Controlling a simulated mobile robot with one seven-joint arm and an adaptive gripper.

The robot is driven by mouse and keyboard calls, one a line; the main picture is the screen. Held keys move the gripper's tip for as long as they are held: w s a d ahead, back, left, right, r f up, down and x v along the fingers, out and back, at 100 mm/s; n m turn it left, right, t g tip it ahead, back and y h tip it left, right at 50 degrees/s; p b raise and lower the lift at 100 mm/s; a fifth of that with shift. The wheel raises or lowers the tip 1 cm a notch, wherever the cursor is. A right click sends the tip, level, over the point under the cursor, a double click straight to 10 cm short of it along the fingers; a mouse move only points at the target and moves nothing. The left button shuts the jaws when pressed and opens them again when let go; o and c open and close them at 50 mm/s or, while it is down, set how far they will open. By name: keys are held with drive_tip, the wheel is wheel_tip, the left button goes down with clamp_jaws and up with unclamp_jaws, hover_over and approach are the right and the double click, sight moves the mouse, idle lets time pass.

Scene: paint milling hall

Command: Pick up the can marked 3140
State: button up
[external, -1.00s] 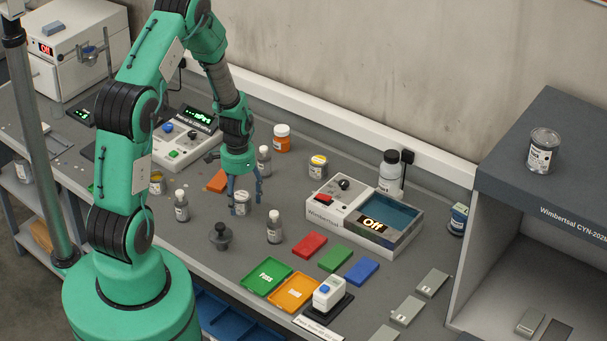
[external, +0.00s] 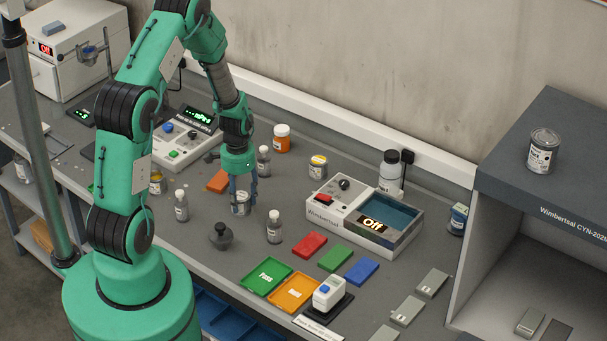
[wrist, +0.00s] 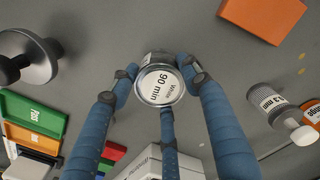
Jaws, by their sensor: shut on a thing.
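My gripper (external: 243,196) has its blue fingers closed around a small metal can (external: 240,209) that stands upright on the grey bench. In the wrist view the can (wrist: 160,87) sits between the fingertips, and its lid label reads "White 90 min". I see no 3140 on the parts that show; its side is mostly hidden by the fingers and the viewing angle. Other cans are a yellow-topped can (external: 318,168) towards the back, a can (external: 543,152) on the grey cabinet, and a yellow can (external: 157,185) partly behind my arm.
Small bottles (external: 182,206) and (external: 274,228) stand near the gripped can, with a dark knobbed weight (external: 220,237) in front. An orange block (external: 217,181) lies behind. The white device marked Off (external: 335,205) and coloured trays (external: 265,277) are to the right.

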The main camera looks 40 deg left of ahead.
sight(240, 195)
drive_tip(key=shift+r, duration=5)
drive_tip(key=shift+w, duration=0.1)
